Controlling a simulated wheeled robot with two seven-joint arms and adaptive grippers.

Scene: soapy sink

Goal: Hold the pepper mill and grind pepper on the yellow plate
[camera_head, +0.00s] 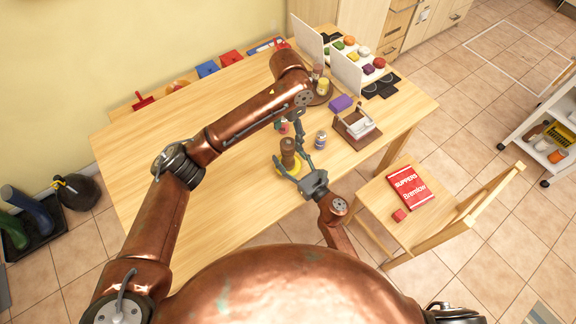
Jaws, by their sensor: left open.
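The brown pepper mill (288,148) stands upright at the yellow plate (282,171), near the front edge of the wooden table. Whether it rests on the plate or just behind it is hard to tell. My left gripper (298,133) hangs down from the copper arm just behind the mill. It is open, and small in view. My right gripper (293,163) comes from the front, with its fingers spread at the plate and around the mill's lower part. I cannot tell if they touch it. The gripper and mill hide part of the plate.
A small jar (321,137) stands right of the mill. A brown holder (356,126), a purple block (340,103) and a round tray (319,97) are farther back. A chair (398,222) with a red book (411,187) stands at the right.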

